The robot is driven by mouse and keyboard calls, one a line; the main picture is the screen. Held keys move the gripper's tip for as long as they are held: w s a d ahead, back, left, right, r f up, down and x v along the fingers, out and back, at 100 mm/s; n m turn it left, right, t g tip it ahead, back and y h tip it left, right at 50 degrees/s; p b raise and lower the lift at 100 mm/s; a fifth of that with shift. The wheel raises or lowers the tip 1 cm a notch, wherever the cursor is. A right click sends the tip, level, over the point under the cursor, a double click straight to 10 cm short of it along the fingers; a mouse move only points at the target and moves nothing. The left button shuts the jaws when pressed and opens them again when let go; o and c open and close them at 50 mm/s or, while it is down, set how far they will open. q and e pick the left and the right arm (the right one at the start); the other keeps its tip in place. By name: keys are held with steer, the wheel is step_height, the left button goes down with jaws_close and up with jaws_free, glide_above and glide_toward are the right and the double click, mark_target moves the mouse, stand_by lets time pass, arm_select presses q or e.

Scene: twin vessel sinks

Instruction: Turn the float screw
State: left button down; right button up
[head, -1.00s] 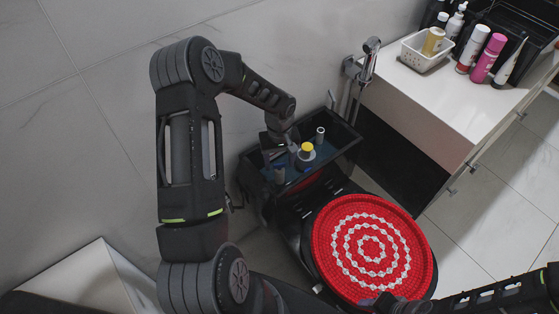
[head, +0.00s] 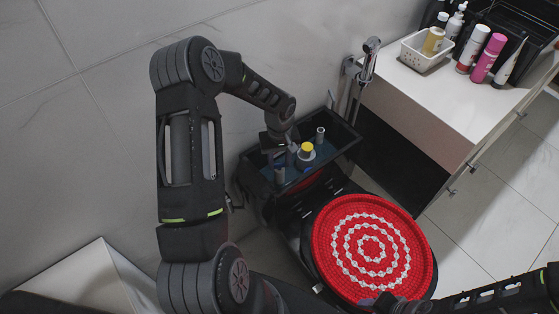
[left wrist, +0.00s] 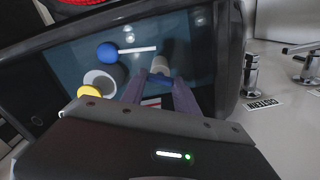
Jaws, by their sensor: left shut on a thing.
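The open toilet tank (head: 345,150) holds a post with a yellow cap (head: 307,147), which also shows in the left wrist view (left wrist: 90,92). A blue float ball (left wrist: 107,52) with a white rod (left wrist: 137,50) lies inside. My left gripper (head: 289,157) reaches down into the tank. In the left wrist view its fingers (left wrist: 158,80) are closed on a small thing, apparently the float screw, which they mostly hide. A pale grey post (left wrist: 161,65) stands just beyond the fingertips. My right gripper (head: 385,302) is at the bottom by the red seat cover; its jaws are unclear.
The red and white seat cover (head: 372,248) is in front of the tank. A white counter (head: 440,97) with a basket (head: 424,55) and several bottles stands at the right. The tank walls close in around my left gripper.

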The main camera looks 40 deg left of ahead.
mark_target(279, 164)
arm_select(q)
steer(key=shift+f+m+b, duration=0.1)
steer(key=shift+m+b, duration=0.55)
steer(key=shift+m, duration=0.45)
steer(key=m, duration=0.3)
steer(key=shift+b, duration=0.35)
steer(key=c, duration=0.9)
jaws_free()
step_height(279, 164, up, 8)
steer(key=shift+r, duration=0.1)
steer(key=shift+s, duration=0.1)
